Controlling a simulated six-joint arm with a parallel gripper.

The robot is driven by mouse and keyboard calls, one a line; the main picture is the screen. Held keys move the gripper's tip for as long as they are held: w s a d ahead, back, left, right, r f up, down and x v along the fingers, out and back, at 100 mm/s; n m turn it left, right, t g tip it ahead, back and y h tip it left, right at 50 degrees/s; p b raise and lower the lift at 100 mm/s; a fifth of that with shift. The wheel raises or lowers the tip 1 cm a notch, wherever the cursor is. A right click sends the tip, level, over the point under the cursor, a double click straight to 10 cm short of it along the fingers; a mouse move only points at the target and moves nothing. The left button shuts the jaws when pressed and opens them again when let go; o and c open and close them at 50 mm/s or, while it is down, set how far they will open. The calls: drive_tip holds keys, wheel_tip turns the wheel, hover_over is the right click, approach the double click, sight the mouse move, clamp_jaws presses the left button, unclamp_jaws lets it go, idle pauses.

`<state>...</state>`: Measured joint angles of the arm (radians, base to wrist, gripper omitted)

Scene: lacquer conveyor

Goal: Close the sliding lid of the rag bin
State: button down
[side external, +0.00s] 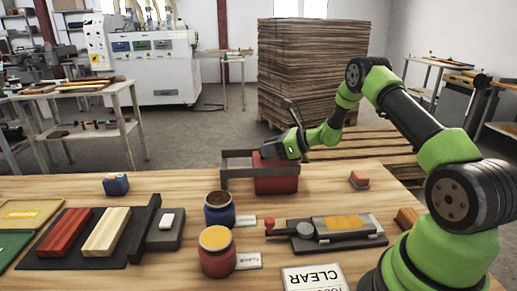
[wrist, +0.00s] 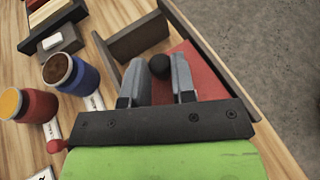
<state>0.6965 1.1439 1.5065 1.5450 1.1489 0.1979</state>
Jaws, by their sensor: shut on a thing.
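The rag bin (side external: 277,186) is a red box near the table's far edge, with a dark grey rail frame (side external: 236,173) reaching out to its left. In the wrist view, a flat red surface (wrist: 207,62), which looks like the lid, carries a round black knob (wrist: 160,65). My gripper (wrist: 161,68) is shut on the knob, one grey finger on each side. In the side view, my gripper (side external: 270,151) is low over the bin and hides part of its top. I cannot tell how much of the bin's opening is covered.
A blue jar (side external: 219,212) and a red jar with yellow contents (side external: 216,255) stand in front of the bin. A grey tool with a yellow panel (side external: 335,229) lies to the right. A small blue block (side external: 116,186) sits left. Table around the bin is mostly clear.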

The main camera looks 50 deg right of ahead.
drive_tip(key=shift+s+d, duration=0.15)
drive_tip(key=shift+d, duration=0.1)
drive_tip(key=c, duration=0.9)
unclamp_jaws()
drive_tip(key=shift+a, duration=0.1)
drive_tip(key=shift+c, duration=0.2)
drive_tip(key=v, duration=1)
